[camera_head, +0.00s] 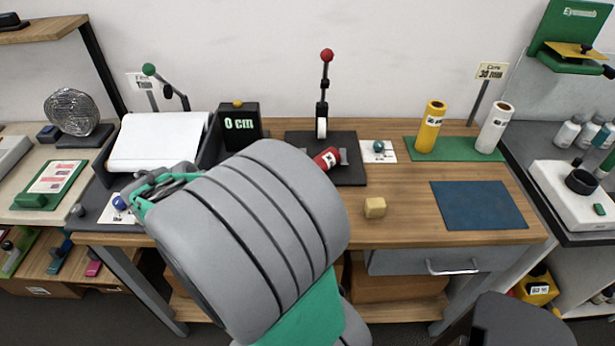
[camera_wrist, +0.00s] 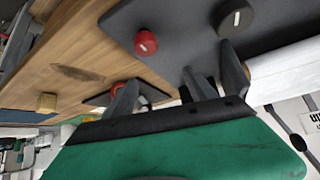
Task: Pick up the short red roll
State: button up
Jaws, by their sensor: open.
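The short red roll (camera_head: 326,158) lies tilted on the dark base of a stand, with a white label on its right end. In the wrist view, a red piece behind a finger, on a dark plate, looks like this roll (camera_wrist: 117,87). My gripper (camera_head: 150,186) is over the left part of the table, beside the white film sheet, well left of the roll. Its fingers are largely hidden behind my arm there. In the wrist view my gripper (camera_wrist: 182,78) is open, with nothing seen held between the fingers.
A red-knobbed lever (camera_head: 326,56) rises behind the roll. A tan cube (camera_head: 375,207), a yellow roll (camera_head: 430,127) and a white roll (camera_head: 495,128) stand to the right. The blue mat (camera_head: 478,205) is clear. In the wrist view a red knob (camera_wrist: 146,43) sits on a dark panel.

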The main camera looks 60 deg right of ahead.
jog(key=s+d+f+m+g+h, duration=0.1)
jog(key=d, duration=0.1)
jog(key=s+d+f+m+h, duration=0.1)
jog(key=s+d, duration=0.1)
jog(key=d, duration=0.1)
jog(key=s+d+m+g+b, duration=0.1)
jog(key=s+d+m, duration=0.1)
jog(key=d, duration=0.1)
jog(key=shift+s+d+f+g+h, duration=0.2)
jog(key=shift+f+g+h, duration=0.1)
jog(key=shift+f+h, duration=0.1)
jog(key=s+d+m+h, duration=0.1)
jog(key=d, duration=0.1)
jog(key=s+d+r+m+g, duration=0.1)
jog(key=s+d, duration=0.1)
jog(key=s+d+m+g+h, duration=0.1)
jog(key=s+d, duration=0.1)
jog(key=shift+r+h, duration=0.2)
jog(key=shift+h, duration=0.1)
jog(key=x, duration=0.2)
jog(key=p+x, duration=0.1)
jog(key=x, duration=0.3)
jog(key=shift+w+d+f+p, duration=0.3)
jog(key=shift+d+f+p, duration=0.05)
jog(key=shift+f+p, duration=0.05)
jog(key=shift+c, duration=0.6)
